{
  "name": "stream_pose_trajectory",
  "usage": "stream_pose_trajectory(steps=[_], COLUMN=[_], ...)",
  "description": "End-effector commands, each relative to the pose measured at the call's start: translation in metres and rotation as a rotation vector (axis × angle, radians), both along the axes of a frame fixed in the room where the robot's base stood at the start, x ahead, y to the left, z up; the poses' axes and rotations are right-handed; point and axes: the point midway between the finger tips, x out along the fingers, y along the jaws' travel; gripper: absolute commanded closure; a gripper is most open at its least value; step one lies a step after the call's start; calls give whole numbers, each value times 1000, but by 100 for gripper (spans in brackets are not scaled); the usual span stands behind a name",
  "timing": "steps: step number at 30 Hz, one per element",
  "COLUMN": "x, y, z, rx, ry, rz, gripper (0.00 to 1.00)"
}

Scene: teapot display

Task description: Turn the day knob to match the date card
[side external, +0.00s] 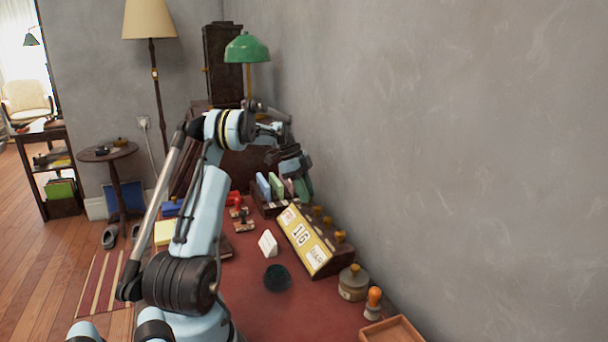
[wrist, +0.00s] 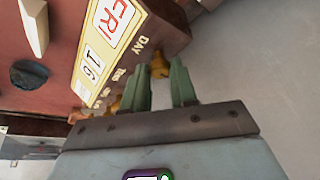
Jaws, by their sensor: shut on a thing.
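The wooden desk calendar (side external: 308,240) stands on the red desk top, with a yellow front reading 16. In the wrist view the calendar (wrist: 92,50) shows FRI in red and 16. The day knob (wrist: 158,66), brass, sits beside the DAY label. My gripper (wrist: 160,72) has its green fingers on either side of this knob, shut on it. In the side view my gripper (side external: 306,198) is at the calendar's far end and hides the day knob. A small white card (side external: 267,243) stands in front of the calendar; its writing cannot be read.
More brass knobs (side external: 328,221) line the calendar's top, close to my gripper. A grey wall (side external: 450,150) runs just behind. A dark round object (side external: 277,277), a lidded jar (side external: 353,282), an orange-topped stamp (side external: 374,302) and a wooden tray (side external: 392,331) are nearer.

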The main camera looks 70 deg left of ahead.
Motion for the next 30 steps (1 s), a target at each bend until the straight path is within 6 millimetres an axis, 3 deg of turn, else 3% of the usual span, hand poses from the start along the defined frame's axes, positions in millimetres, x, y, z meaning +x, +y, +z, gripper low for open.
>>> stream_pose_trajectory(steps=[14, 15, 19, 30], x=[0, 0, 0, -1], y=[0, 0, 0, 1], z=[0, 0, 0, 3], rx=[1, 1, 0, 1], ry=[3, 3, 2, 1], rz=[-12, -12, -12, -11], gripper=[100, 68, 48, 48])
